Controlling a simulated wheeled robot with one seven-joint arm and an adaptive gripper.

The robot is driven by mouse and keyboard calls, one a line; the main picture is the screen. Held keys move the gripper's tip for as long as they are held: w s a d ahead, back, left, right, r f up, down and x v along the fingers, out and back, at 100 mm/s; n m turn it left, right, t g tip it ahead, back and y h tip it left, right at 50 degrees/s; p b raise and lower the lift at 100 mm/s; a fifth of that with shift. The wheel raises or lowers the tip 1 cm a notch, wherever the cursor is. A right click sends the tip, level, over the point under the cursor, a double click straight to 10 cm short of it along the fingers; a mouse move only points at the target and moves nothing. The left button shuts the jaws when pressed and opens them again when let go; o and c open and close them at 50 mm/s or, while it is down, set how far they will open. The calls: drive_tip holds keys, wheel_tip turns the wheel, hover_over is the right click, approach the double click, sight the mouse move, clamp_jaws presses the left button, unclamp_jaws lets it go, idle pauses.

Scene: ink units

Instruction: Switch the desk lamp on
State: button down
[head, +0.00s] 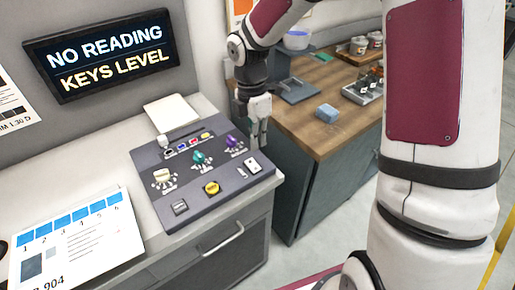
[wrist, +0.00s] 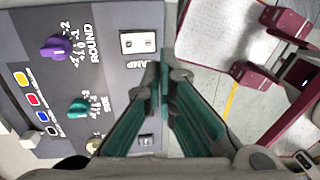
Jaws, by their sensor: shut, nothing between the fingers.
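A dark grey control panel (head: 147,165) lies on the white counter. At its right end is a white rocker switch (head: 253,165). In the wrist view this switch (wrist: 138,42) sits in a white plate, with a partly hidden label ending in "AMP". I cannot tell its on or off position. My gripper (head: 259,143) is shut and empty, pointing down over the panel's right edge, close behind the switch. In the wrist view the gripper's teal fingertips (wrist: 165,65) meet just right of the switch plate. I see no desk lamp.
The panel also carries a purple knob (head: 235,144), a teal knob (head: 202,159), a cream knob (head: 163,177) and a yellow button (head: 211,188). A lit sign (head: 105,56) reads "NO READING KEYS LEVEL". A wooden-topped cabinet (head: 312,138) stands beyond.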

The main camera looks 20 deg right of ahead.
drive_tip(key=shift+s+d+r, duration=0.1)
drive_tip(key=shift+s+r, duration=0.05)
drive_tip(key=shift+r, duration=1.1)
drive_tip(key=shift+s+r, duration=0.1)
drive_tip(key=shift+r, duration=1.15)
drive_tip(key=s+d+r+m+t, duration=0.1)
drive_tip(key=s+r+m+t, duration=0.2)
drive_tip(key=s+r+m, duration=0.5)
drive_tip(key=s+d+r+m+t, duration=0.1)
drive_tip(key=s+r+m+t, duration=0.3)
drive_tip(key=s+r+m, duration=0.4)
drive_tip(key=s+m, duration=0.4)
drive_tip(key=m, duration=0.1)
drive_tip(key=shift+s+d+r+m, duration=0.15)
drive_tip(key=shift+s+d+m, duration=0.15)
